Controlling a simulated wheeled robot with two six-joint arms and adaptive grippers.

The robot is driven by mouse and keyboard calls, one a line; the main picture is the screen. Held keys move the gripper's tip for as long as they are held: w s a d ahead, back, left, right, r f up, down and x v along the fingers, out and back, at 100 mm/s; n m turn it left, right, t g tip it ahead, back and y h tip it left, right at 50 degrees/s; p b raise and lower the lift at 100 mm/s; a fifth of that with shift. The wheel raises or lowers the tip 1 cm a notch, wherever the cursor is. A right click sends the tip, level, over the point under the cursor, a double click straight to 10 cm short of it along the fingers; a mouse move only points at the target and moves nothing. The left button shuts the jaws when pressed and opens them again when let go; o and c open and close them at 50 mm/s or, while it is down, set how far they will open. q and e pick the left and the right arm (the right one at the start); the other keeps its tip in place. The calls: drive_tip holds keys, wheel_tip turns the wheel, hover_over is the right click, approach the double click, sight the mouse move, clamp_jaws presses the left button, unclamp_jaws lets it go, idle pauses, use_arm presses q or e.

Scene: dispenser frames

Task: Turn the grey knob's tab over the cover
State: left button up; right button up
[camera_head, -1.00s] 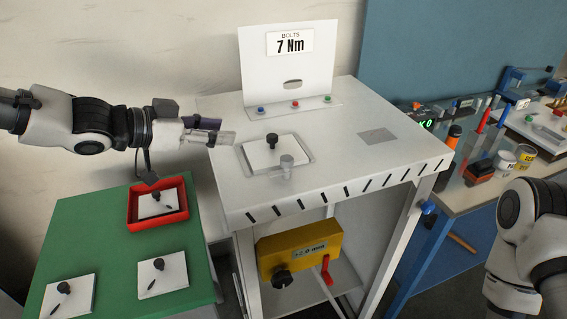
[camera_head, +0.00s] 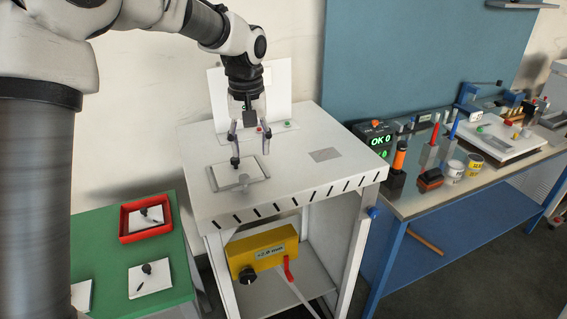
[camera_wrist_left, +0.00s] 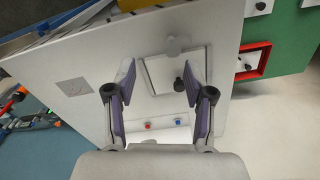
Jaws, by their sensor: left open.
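The cover (camera_head: 254,168) is a white square plate in a shallow recess in the white table, with a black knob (camera_head: 235,161) standing on it. The grey knob (camera_head: 243,181) is at the cover's front edge. In the wrist view the grey knob (camera_wrist_left: 173,46) is beyond the cover (camera_wrist_left: 158,76), and the black knob (camera_wrist_left: 179,85) shows near the right finger. I cannot make out exactly how the grey tab lies. My left gripper (camera_head: 249,145) points down, open and empty, above the cover; its fingers (camera_wrist_left: 157,70) are spread. My right gripper is out of view.
A white upright panel (camera_head: 280,87) with coloured buttons stands behind the cover. A green table (camera_head: 180,262) at left holds a red tray (camera_head: 124,224) and more plates. A workbench (camera_head: 420,192) with tools is at right.

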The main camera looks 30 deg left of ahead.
sight(244, 176)
use_arm(q)
drive_tip(key=a+f, duration=0.3)
drive_tip(key=a+f+p, duration=0.1)
drive_tip(key=f, duration=0.1)
drive_tip(key=shift+w+a+f, duration=0.25)
drive_tip(key=shift+w+a, duration=0.05)
drive_tip(key=shift+w, duration=0.1)
drive_tip(key=shift+s+f+p, duration=0.1)
drive_tip(key=shift+f+p, duration=0.25)
drive_tip(key=shift+f, duration=0.4)
drive_tip(key=shift+s+d+f+p, duration=0.15)
drive_tip(key=shift+d+f+p, duration=0.15)
drive_tip(key=shift+d+f, duration=0.55)
drive_tip(key=shift+d, duration=0.4)
drive_tip(key=shift+a+f, duration=0.25)
drive_tip(key=shift+a, duration=0.1)
drive_tip(key=shift+a+f, duration=0.1)
drive_tip(key=shift+a, duration=0.25)
drive_tip(key=c, duration=0.5)
drive_tip(key=shift+w, duration=0.2)
clamp_jaws()
drive_tip(key=shift+d, duration=0.1)
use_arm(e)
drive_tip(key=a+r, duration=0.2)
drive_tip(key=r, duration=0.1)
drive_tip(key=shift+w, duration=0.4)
